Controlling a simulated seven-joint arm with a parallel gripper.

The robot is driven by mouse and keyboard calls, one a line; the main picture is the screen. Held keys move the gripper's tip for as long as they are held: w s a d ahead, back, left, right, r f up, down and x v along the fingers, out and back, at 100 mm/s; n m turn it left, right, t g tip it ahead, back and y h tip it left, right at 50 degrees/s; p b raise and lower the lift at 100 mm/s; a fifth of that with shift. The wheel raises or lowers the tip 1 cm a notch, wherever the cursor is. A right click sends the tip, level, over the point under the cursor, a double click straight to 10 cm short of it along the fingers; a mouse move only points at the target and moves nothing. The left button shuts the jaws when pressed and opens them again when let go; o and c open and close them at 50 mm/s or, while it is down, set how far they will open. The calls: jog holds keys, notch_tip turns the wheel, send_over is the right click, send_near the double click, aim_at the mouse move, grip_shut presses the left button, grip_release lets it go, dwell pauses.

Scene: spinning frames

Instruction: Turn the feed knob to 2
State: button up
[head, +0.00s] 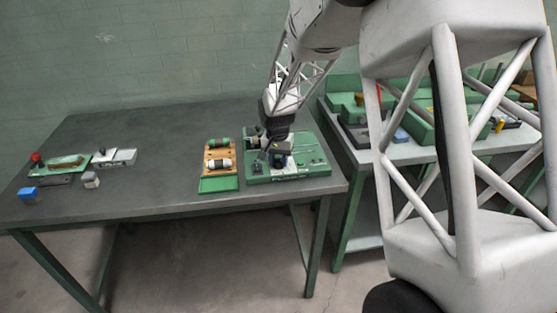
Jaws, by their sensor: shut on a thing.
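The green machine panel (320,170) lies near the right end of the dark table, with small fittings on its face. My gripper (278,157) points down over the left half of the panel. It is shut on a small dark knob, which I take to be the feed knob; the fingers and arm hide most of it. The knob's pointer and the number it stands at are too small to read.
Left of the panel stands a wooden rack (207,160) with green and white spools, a green tray (218,185) before it. Far left on the table (150,190) are a blue block (28,194), a grey block (90,180) and a green board (62,171). The table's middle is clear.

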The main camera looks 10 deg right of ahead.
aim_at(278, 160)
jog(key=o, duration=0.9)
jog(key=shift+o, duration=0.2)
jog(key=shift+r, duration=0.2)
jog(key=shift+a+r, duration=0.15)
jog(key=shift+r, duration=3.6)
